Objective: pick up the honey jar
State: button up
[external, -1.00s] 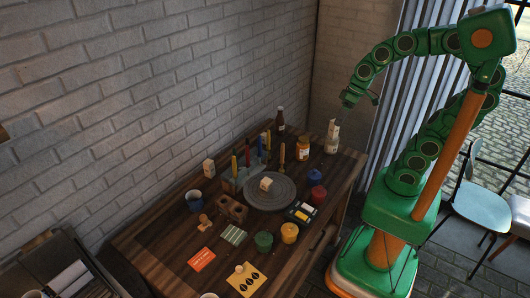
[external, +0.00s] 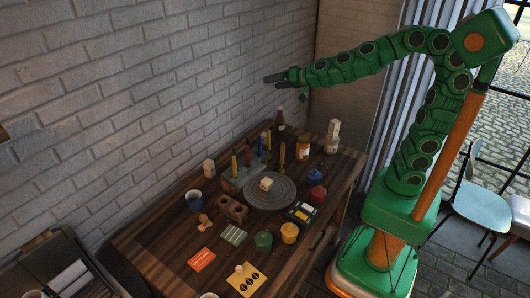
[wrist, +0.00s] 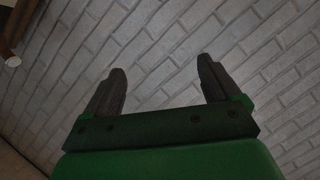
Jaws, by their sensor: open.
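The honey jar (external: 303,147) is an amber jar with a pale label. It stands upright at the back right of the wooden table (external: 163,243), between the dark bottle and the cream bag. My gripper (external: 268,79) is in the air near the brick wall, well above the table and to the upper left of the jar. In the wrist view my gripper (wrist: 162,78) has its two fingers wide apart with nothing between them. The jar does not show in the wrist view.
A dark bottle (external: 280,121) stands left of the jar and a cream bag (external: 332,137) right of it. A rack of coloured sticks (external: 232,184) and a grey plate (external: 269,204) are nearby. The brick wall (external: 180,80) is close to my gripper.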

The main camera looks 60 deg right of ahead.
notch_tip(320, 180, down, 2)
jog(key=w+d+m+h, duration=0.2)
jog(key=h, duration=0.1)
jog(key=m+g+h, duration=0.4)
jog(key=g+h, duration=0.2)
jog(key=h, duration=0.5)
send_over(303, 139)
jog(key=s+a, duration=0.3)
jog(key=a, duration=0.1)
notch_tip(303, 139, down, 11)
notch_tip(303, 139, down, 22)
jog(key=shift+s, duration=0.1)
jog(key=shift+x, duration=3.9)
grip_shut()
